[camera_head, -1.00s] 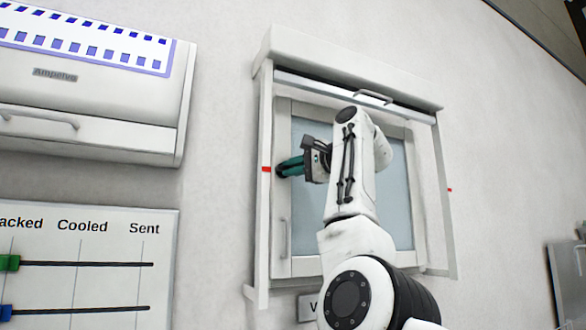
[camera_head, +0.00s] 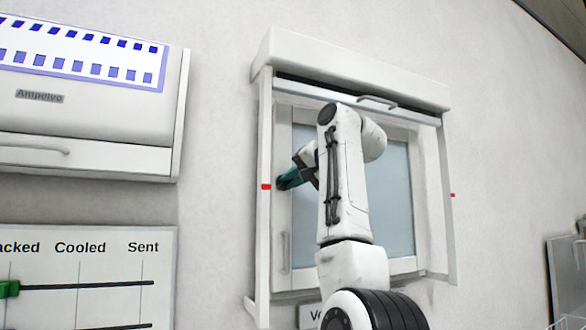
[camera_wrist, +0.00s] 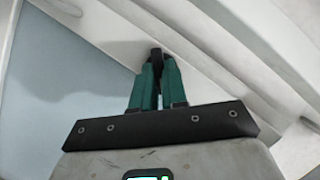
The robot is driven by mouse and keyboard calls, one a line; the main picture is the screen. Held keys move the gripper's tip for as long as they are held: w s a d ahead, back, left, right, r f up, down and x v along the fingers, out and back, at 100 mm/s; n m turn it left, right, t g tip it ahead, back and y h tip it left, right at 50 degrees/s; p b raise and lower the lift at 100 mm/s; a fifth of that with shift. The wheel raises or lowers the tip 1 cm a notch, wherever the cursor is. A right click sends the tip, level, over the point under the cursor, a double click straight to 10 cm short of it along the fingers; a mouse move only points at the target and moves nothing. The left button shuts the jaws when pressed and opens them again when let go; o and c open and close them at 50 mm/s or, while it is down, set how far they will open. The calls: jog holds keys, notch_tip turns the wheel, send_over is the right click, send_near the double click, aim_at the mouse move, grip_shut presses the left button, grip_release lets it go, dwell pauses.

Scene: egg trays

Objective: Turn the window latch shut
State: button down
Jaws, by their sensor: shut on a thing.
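The window (camera_head: 396,200) is a pale framed pane on the wall, closed in its frame as far as I can see. My gripper (camera_head: 284,183) is at the left side of the window frame, tilted down to the left. In the wrist view, the green fingers of my gripper (camera_wrist: 157,75) are close together on a small dark latch (camera_wrist: 155,55) on the pale frame. In the head view the latch is hidden behind the fingers. My arm covers much of the pane.
A shutter bar with a handle (camera_head: 378,103) runs across the top of the window. A vertical handle (camera_head: 285,243) is low on the left frame. Red marks (camera_head: 266,187) sit on the side rails. A slider board (camera_head: 80,250) and a white cabinet (camera_head: 100,155) are on the left.

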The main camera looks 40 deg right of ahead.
jog(key=shift+a+r+n+g+h+p, duration=0.15)
jog(key=shift+n+g+h+p, duration=0.35)
jog(key=shift+n+h+p, duration=0.7)
jog(key=shift+a+n+g+h+p, duration=0.1)
jog(key=shift+n+g+h+p, duration=0.45)
jog(key=shift+n+p, duration=1.1)
jog(key=shift+w+n+h, duration=0.1)
jog(key=shift+n+h, duration=0.25)
jog(key=shift+n, duration=0.1)
jog(key=c, duration=1.2)
grip_release()
jog(key=shift+o, duration=0.2)
jog(key=b+v, duration=0.3)
jog(key=v, duration=0.7)
jog(key=shift+s, duration=0.4)
